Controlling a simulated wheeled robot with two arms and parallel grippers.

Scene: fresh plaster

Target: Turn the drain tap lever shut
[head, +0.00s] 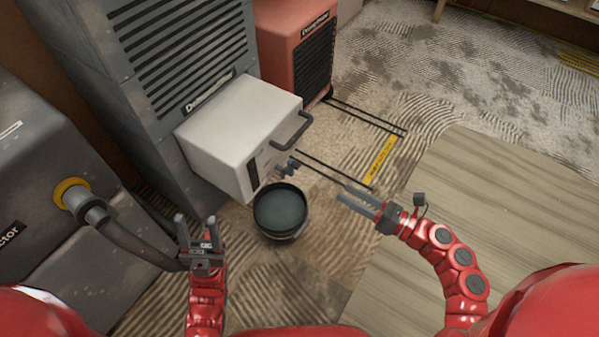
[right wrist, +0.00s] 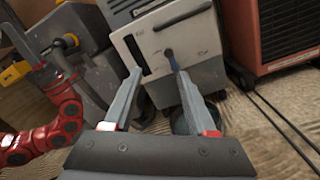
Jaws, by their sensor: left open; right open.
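The drain tap (head: 289,168) is on the front of a white tank (head: 238,122), above a dark bucket (head: 280,208). In the right wrist view, its blue lever (right wrist: 173,62) hangs down, tilted slightly right, with small marks on the panel to either side. My right gripper (head: 344,193) is open and empty, apart from the tap and to its right in the head view. In the right wrist view, the lever appears between the fingertips (right wrist: 159,75), close to the right one, which may hide its lower end. My left gripper (head: 197,219) is open and empty, left of the bucket.
A grey dehumidifier (head: 190,40) stands behind the tank, and a red one (head: 292,35) behind right. A dark grey machine (head: 30,150) with a hose (head: 125,238) is at left. Black rails and a yellow strip (head: 380,160) lie right of the tank. The wooden floor board (head: 500,190) is clear.

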